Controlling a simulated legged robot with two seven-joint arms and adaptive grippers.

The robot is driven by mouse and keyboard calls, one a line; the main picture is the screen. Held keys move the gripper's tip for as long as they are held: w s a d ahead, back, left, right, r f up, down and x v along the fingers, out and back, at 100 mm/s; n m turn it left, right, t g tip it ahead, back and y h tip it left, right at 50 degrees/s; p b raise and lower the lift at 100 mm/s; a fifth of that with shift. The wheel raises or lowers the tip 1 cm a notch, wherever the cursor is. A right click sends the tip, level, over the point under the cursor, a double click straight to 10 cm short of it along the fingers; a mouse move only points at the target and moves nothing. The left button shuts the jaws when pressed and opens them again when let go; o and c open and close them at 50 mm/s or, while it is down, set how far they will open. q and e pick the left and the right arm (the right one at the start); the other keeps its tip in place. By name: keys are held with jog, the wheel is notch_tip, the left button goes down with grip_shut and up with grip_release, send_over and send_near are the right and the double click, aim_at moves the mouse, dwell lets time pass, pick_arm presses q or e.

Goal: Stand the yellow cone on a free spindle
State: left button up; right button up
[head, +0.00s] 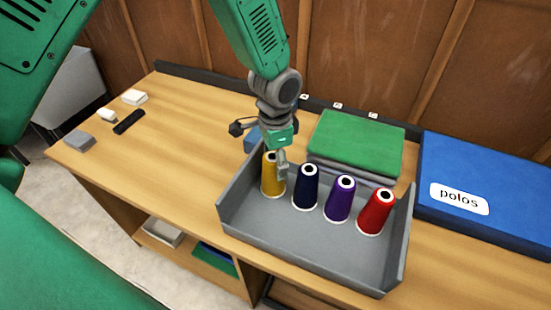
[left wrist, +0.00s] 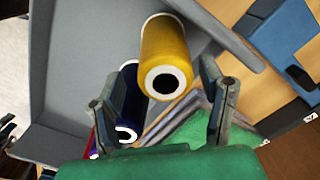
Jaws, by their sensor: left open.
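The yellow cone (head: 270,181) stands upright at the left end of a row in a grey tray (head: 300,245). My left gripper (head: 277,158) is open at the top of the yellow cone, reaching down from above. In the left wrist view the yellow cone (left wrist: 166,42) shows its dark top hole between the two spread fingers of the left gripper (left wrist: 168,72); I cannot tell whether they touch it. A navy cone (head: 306,190), a purple cone (head: 340,202) and a red cone (head: 375,215) stand to its right. No spindle is clearly visible. My right gripper is not in view.
Folded green cloth (head: 357,142) lies behind the tray, and a blue "polos" box (head: 490,175) stands at the right. A black object (head: 129,122) and several small blocks lie at the left. The wooden top (head: 175,155) left of the tray is mostly clear.

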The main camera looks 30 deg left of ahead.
pick_arm(q)
notch_tip(320, 180, up, 12)
dwell(0.4)
jog(key=shift+f, duration=0.1)
